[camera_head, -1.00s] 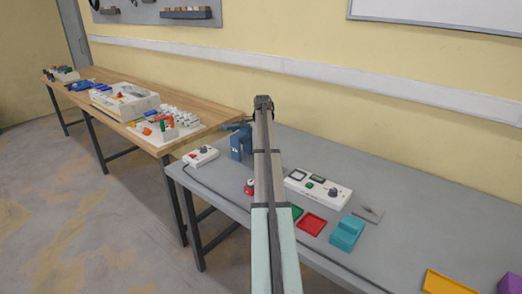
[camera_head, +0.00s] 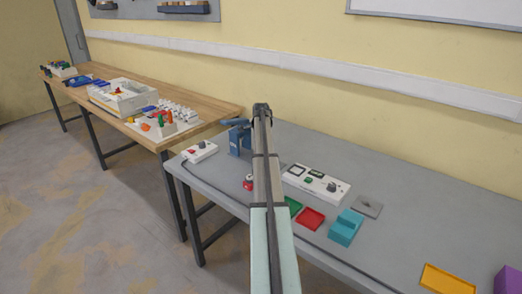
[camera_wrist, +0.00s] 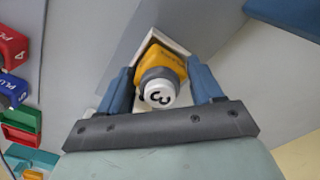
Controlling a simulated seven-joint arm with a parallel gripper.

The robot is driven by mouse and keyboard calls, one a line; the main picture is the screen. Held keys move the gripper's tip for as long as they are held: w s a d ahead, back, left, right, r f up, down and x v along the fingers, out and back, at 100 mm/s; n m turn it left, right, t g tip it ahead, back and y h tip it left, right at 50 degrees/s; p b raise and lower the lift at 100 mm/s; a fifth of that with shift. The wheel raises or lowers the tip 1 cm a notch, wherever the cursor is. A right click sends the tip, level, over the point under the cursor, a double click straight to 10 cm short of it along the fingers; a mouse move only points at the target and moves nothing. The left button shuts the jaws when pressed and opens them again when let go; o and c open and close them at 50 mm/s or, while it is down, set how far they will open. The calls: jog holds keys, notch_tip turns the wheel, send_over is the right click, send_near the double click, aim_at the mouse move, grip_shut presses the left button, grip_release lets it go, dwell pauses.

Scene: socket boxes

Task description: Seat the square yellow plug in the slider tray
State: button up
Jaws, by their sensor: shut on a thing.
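My gripper (camera_wrist: 162,72) is shut on the square yellow plug (camera_wrist: 168,60), with a blue finger on either side of it in the wrist view. The plug has a round grey and white end marked 3 facing the camera. A white square-edged thing (camera_wrist: 158,36) shows behind the plug; I cannot tell whether the plug touches it. In the head view my arm reaches away over the grey table, and it hides the gripper and plug. I cannot pick out the slider tray with certainty.
A red plug (camera_wrist: 12,48) and a blue plug (camera_wrist: 12,90) are at the wrist view's left edge. On the grey table (camera_head: 420,215) are a white control box (camera_head: 316,184), a red tray (camera_head: 310,219), a teal block (camera_head: 345,228) and a yellow tray (camera_head: 447,281). A wooden table (camera_head: 200,106) adjoins.

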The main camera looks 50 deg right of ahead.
jog(key=shift+s+a+f, duration=0.2)
jog(key=shift+s+f, duration=0.05)
jog(key=shift+f, duration=0.25)
dwell(1.2)
jog(key=o, duration=0.9)
jog(key=shift+r, duration=0.1)
jog(key=shift+o, duration=0.9)
jog(key=shift+r, duration=0.7)
jog(key=shift+w+d+r, duration=0.1)
jog(key=shift+r, duration=1.35)
jog(key=shift+w+d+r, duration=0.1)
jog(key=shift+r, duration=1.3)
jog(key=shift+d, duration=0.1)
